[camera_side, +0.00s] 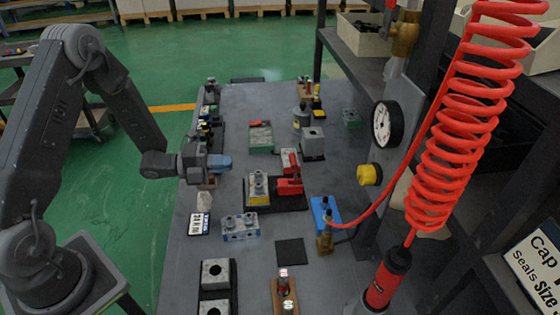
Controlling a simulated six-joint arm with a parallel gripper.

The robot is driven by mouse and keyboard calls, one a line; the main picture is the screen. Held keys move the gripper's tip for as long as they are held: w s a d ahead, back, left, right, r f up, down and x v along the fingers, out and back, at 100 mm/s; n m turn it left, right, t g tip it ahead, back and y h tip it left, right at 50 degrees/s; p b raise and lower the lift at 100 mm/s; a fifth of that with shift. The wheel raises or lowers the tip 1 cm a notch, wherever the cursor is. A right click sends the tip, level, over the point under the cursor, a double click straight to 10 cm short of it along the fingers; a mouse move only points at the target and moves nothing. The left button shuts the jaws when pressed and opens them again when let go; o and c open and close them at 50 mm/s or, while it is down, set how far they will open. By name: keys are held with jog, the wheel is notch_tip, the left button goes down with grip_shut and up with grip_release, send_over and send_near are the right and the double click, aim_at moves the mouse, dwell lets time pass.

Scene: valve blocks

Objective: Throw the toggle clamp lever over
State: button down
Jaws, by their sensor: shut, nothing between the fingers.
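The toggle clamp (289,186) is red and sits on the right part of a dark base plate (290,206) near the middle of the table. Its red lever (294,162) stands up, roughly upright. A grey and yellow valve block (258,189) sits on the same plate, left of the clamp. My gripper (226,162) is shut and empty, to the left of the clamp near the table's left edge. It is apart from the lever. The fingertips are small and hard to make out.
A grey block (312,145) and a green tray (260,138) stand behind the clamp. A blue-grey block (240,228) and a dark square pad (290,252) lie in front. A blue block (325,213) is at right, beside a coiled red hose (455,150).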

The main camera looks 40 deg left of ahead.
aim_at(290, 157)
jog(key=x, duration=1.4)
jog(key=shift+f, duration=0.1)
jog(key=shift+w+d, duration=0.1)
jog(key=shift+w+d+r+g+y, duration=0.25)
jog(key=shift+w+d+g+y, duration=0.2)
jog(key=shift+g+y, duration=0.1)
jog(key=shift+w+d+r+g+y, duration=0.3)
jog(key=shift+w+d+g+y, duration=0.1)
jog(key=shift+g+y, duration=0.15)
jog(key=w+d+f+g+y, duration=0.1)
jog(key=w+d+g+y, duration=0.1)
jog(key=w+d, duration=0.2)
jog(key=shift+w+d, duration=0.2)
jog(key=shift+d, duration=0.05)
jog(key=shift+d, duration=0.15)
